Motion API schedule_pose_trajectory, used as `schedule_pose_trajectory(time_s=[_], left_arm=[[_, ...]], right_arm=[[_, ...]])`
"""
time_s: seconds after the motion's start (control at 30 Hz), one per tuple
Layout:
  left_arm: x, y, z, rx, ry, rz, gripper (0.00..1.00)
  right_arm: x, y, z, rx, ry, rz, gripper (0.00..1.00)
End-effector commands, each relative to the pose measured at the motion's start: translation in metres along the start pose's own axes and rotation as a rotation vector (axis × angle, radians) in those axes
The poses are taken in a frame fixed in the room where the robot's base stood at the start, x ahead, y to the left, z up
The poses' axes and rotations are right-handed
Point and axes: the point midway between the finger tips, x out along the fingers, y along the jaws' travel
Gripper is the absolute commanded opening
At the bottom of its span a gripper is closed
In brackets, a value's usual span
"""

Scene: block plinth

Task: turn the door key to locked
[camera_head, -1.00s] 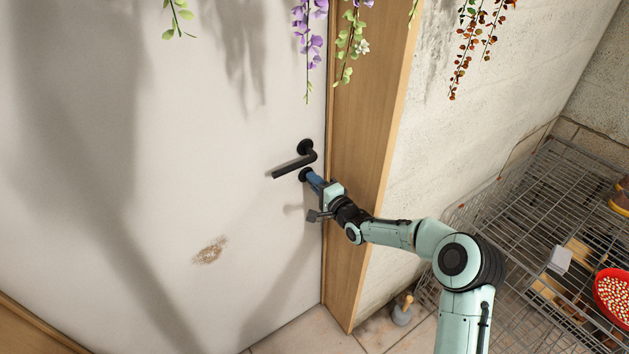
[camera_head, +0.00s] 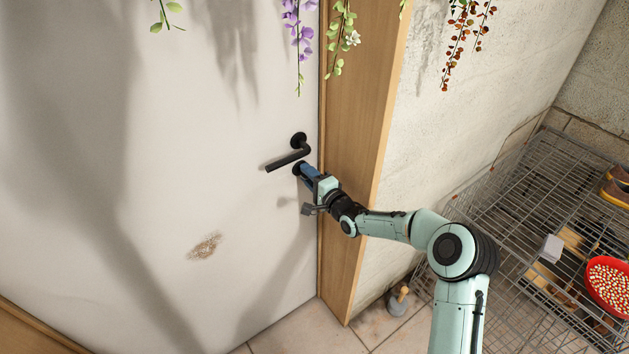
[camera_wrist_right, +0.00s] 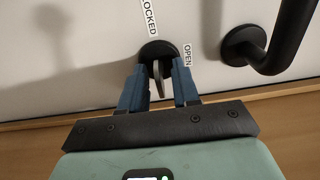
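The door key (camera_wrist_right: 157,78) shows as a thin grey piece in a round black lock plate (camera_wrist_right: 157,50) on the white door (camera_head: 150,130). A LOCKED label (camera_wrist_right: 148,18) is above the plate and an OPEN label (camera_wrist_right: 187,55) is at its right in the right wrist view. My right gripper (camera_head: 304,171) is at the lock, just below the black door handle (camera_head: 288,158). Its two blue fingers stand apart on either side of the key, with a gap visible between them. Contact with the key cannot be made out. My left gripper is not in view.
The black handle also shows close by at the right in the right wrist view (camera_wrist_right: 280,45). A wooden door frame (camera_head: 350,130) stands right of the lock. A wire rack (camera_head: 530,210) with a red bowl (camera_head: 608,285) is at the far right. Flower strands hang above.

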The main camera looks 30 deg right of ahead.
Motion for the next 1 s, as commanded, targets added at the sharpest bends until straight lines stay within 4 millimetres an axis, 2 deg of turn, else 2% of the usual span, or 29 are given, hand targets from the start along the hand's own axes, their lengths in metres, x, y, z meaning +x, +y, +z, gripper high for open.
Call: schedule_pose_trajectory(time_s=[0.17, 0.5, 0.6, 0.8, 1.0], left_arm=[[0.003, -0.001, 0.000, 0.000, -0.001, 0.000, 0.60], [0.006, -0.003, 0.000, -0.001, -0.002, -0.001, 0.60], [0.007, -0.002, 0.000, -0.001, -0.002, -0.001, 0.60], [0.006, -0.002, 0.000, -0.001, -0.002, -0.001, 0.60], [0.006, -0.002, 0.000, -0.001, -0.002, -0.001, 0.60]], right_arm=[[-0.020, 0.000, -0.001, -0.002, 0.002, 0.002, 0.31], [-0.095, 0.000, -0.001, -0.002, 0.002, 0.003, 0.31], [-0.112, 0.000, -0.001, -0.001, 0.002, 0.003, 0.31], [-0.130, 0.000, 0.000, 0.000, 0.001, 0.001, 0.31], [-0.133, 0.000, 0.000, 0.001, 0.000, 0.001, 0.31]])
